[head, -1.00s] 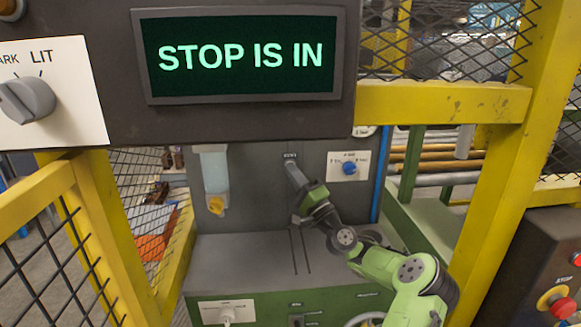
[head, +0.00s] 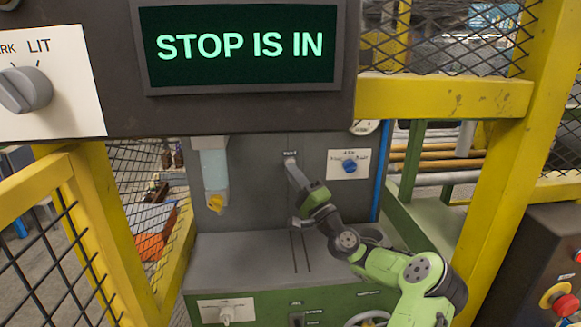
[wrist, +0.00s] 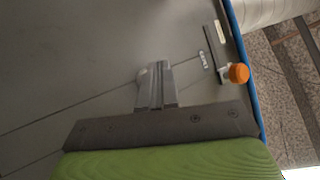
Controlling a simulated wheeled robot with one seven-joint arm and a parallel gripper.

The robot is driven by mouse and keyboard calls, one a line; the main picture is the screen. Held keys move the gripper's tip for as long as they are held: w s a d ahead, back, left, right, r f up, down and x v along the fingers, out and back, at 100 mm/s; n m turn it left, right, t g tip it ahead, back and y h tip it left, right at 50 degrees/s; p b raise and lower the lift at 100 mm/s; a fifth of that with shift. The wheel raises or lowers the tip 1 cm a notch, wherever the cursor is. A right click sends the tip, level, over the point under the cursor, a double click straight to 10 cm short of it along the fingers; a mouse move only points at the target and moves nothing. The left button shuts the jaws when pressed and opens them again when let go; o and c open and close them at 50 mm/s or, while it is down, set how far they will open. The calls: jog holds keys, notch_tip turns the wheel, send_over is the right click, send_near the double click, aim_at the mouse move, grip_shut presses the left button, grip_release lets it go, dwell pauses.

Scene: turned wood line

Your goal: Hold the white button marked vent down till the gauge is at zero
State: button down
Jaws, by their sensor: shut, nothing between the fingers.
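My gripper (head: 291,166) is shut and empty. Its fingertips are at or very near the upper middle of the grey machine panel (head: 262,180), just below a small label too small to read surely. In the wrist view my gripper (wrist: 155,82) has its fingers together over the grey surface, with a small pale patch beside the tips. I cannot tell whether this is the white vent button or whether the tips touch it. A white round gauge (head: 364,127) shows only its lower part below the dark panel; its needle cannot be read.
A display (head: 240,46) reads "STOP IS IN". A blue knob (head: 350,166) sits right of my gripper, a yellow-tipped bottle (head: 215,172) left. Yellow guard posts (head: 506,140) frame the opening. A red stop button (head: 564,306) is at lower right.

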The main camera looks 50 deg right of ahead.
jog(key=s+a+b, duration=0.2)
jog(key=s+a, duration=0.1)
jog(key=shift+s+a, duration=0.1)
jog(key=shift+s, duration=0.3)
dwell(0.7)
